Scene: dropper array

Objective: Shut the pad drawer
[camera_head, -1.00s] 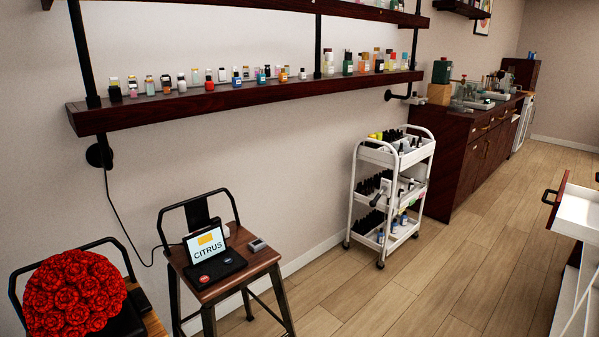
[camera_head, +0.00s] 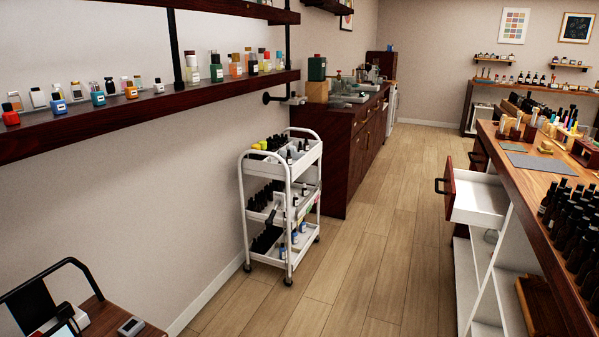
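An open drawer (camera_head: 479,199) sticks out of the left side of the long wooden workbench (camera_head: 535,197) at the right. It has a white inside, a dark red front and a black handle (camera_head: 440,186). It looks empty in the part that shows. A second dark red drawer front (camera_head: 478,155) shows behind it, partly hidden. I cannot tell from the view which one is the pad drawer. Neither of my grippers is in view.
A white trolley (camera_head: 283,200) with several bottles stands by the left wall. A dark wooden cabinet (camera_head: 338,165) is behind it. The wooden floor (camera_head: 377,250) between trolley and bench is clear. Many dark bottles (camera_head: 575,235) stand on the bench.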

